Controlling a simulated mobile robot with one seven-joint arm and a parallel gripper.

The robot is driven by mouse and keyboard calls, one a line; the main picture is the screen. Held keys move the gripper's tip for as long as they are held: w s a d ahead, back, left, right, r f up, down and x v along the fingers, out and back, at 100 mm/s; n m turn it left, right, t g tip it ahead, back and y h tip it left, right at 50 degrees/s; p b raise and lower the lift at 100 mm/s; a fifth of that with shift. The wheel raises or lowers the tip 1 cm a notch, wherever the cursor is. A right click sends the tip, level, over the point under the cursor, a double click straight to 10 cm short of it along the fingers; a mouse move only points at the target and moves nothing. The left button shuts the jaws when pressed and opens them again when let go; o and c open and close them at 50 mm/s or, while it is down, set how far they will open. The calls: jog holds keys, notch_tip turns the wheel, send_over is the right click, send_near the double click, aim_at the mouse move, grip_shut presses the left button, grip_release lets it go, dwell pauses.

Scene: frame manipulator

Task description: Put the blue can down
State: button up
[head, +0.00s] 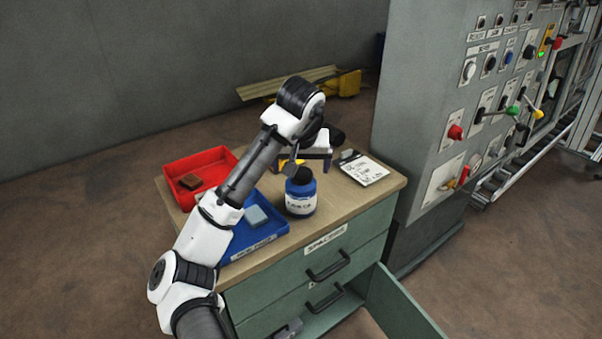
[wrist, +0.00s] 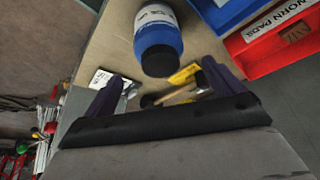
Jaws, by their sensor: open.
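The blue can (head: 300,199) has a black cap and a white label. It stands upright on the wooden top of the green cabinet, near its front edge.
A blue tray (head: 262,243) with a light blue block and a red tray (head: 217,155) with a brown block sit left of the can. A labelled white card (head: 362,168) lies right. A yellow item (wrist: 184,73) is near the cap. A lower drawer (head: 335,314) stands open.

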jog(key=v, duration=0.3)
jog(key=shift+r, duration=0.1)
